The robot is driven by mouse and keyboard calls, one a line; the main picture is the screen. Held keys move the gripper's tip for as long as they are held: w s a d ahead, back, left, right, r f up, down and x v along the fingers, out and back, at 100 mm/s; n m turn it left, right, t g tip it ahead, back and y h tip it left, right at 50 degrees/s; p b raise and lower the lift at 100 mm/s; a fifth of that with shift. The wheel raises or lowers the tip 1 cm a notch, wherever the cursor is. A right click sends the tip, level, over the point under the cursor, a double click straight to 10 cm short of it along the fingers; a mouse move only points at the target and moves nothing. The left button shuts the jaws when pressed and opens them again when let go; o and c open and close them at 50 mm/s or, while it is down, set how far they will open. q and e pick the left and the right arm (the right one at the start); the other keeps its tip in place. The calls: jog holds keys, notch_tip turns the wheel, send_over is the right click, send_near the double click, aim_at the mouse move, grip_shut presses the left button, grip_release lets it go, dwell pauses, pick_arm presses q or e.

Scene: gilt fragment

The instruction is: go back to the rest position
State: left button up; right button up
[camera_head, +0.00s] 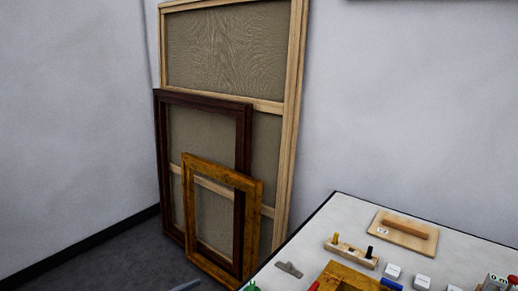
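Neither of my grippers shows clearly in the head view. A pale grey sliver (187,285) pokes in at the bottom edge, left of the table; I cannot tell what it is. The white-topped table (335,215) fills the lower right, with its near part cut off by the picture's bottom edge.
Frames lean in the corner: a large canvas stretcher (291,120), a dark brown frame (243,150) and a small gilt frame (253,215). On the table are a wooden block with a handle (402,236), a pegged holder (350,252), a grey piece (289,269) and white cubes (392,271).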

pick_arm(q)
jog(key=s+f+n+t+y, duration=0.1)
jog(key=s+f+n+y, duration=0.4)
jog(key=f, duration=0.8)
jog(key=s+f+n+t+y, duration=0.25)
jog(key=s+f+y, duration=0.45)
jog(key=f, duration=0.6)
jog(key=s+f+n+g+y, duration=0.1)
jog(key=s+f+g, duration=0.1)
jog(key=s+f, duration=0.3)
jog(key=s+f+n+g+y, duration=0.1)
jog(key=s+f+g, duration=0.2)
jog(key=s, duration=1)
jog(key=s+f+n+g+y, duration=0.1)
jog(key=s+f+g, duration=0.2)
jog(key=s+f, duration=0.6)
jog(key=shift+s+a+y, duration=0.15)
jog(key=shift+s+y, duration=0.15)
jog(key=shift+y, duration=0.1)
